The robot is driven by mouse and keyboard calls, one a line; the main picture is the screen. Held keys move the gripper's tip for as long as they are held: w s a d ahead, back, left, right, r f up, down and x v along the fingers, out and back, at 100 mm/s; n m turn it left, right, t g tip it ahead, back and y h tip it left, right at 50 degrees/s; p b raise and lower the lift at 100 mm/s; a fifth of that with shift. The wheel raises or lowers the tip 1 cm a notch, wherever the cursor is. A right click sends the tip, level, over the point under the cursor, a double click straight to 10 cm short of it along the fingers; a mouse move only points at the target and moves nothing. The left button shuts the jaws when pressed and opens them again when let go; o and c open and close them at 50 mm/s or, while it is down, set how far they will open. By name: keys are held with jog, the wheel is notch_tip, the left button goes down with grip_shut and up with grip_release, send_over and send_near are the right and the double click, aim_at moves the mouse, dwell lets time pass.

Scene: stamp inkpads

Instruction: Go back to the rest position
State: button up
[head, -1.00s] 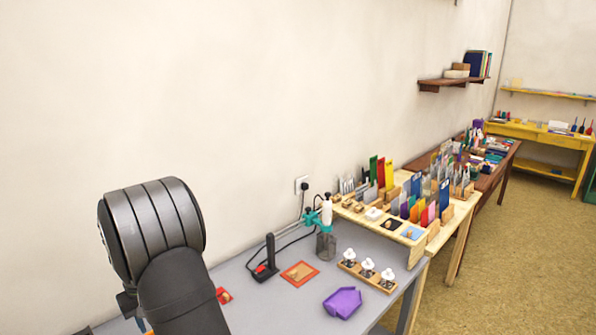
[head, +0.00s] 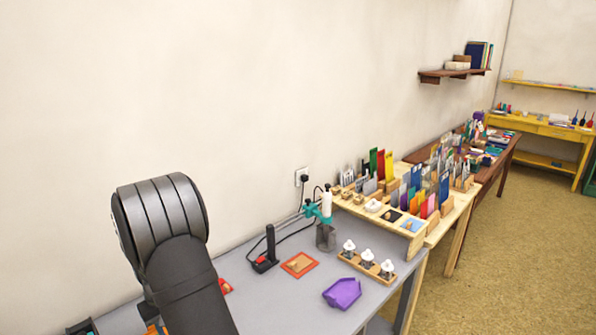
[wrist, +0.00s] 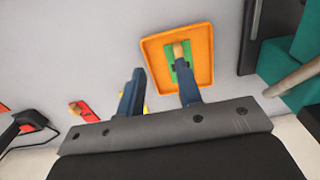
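My gripper (wrist: 161,71) shows in the wrist view with two dark blue fingers spread apart and nothing between them. A green stamp with a wooden handle (wrist: 181,52) lies in an orange tray (wrist: 148,57) beyond the right fingertip. The right finger overlaps the stamp in the picture; I cannot tell whether they touch. A red piece with a wooden handle (wrist: 84,111) lies left of the fingers. In the head view my dark arm is at the lower left, and my gripper is hidden.
The grey table (head: 300,302) holds a red tray with a wooden piece (head: 299,265), a purple tray (head: 342,293), a black post with a red part (head: 265,251), a jar (head: 325,238) and a wooden rack of white-knobbed stamps (head: 366,264). A crowded wooden table (head: 427,235) stands right.

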jog(key=w+d+r, duration=0.1)
jog(key=d+r, duration=0.4)
jog(key=d, duration=0.4)
jog(key=s+r, duration=0.2)
jog(key=s, duration=1.8)
jog(key=s+a+f, duration=0.2)
jog(key=a, duration=0.1)
jog(key=s+a+f, duration=0.2)
jog(key=a+f, duration=0.1)
jog(key=a, duration=0.1)
jog(key=s+a+f, duration=0.1)
jog(key=a+f, duration=0.2)
jog(key=shift+s+a, duration=0.35)
jog(key=shift+s, duration=0.05)
jog(key=shift+w+d+r, duration=0.25)
jog(key=shift+d+r, duration=0.15)
jog(key=shift+r, duration=0.05)
jog(key=w+d+r, duration=0.5)
jog(key=d+r, duration=0.1)
jog(key=d, duration=0.3)
jog(key=w, duration=0.6)
jog(key=shift+w+a+r, duration=0.25)
jog(key=shift+w+a, duration=0.15)
